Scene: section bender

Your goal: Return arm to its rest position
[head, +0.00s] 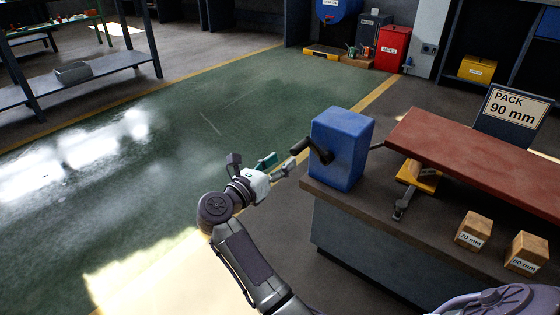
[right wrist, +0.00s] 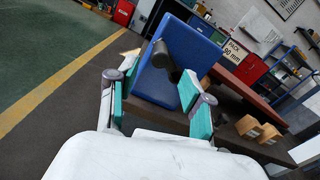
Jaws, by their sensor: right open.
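My right gripper (head: 264,162) is in the head view, left of the blue box (head: 341,150) at the workbench's left end. Its fingers are spread, with teal pads, and nothing is held. A dark crank handle (head: 312,149) sticks out of the box's left face, close to the gripper. In the right wrist view the open fingers (right wrist: 158,106) have the blue box (right wrist: 190,50) and the crank's dark grip (right wrist: 162,54) beyond them. The grip appears apart from both pads. My left gripper is in neither view.
The workbench (head: 340,212) carries a long red bar (head: 470,155), a yellow-based support (head: 418,178), two wooden blocks (head: 474,231) (head: 527,253) marked in millimetres, and a "PACK 90 mm" sign (head: 514,108). Green floor (head: 150,190) left of the bench is clear.

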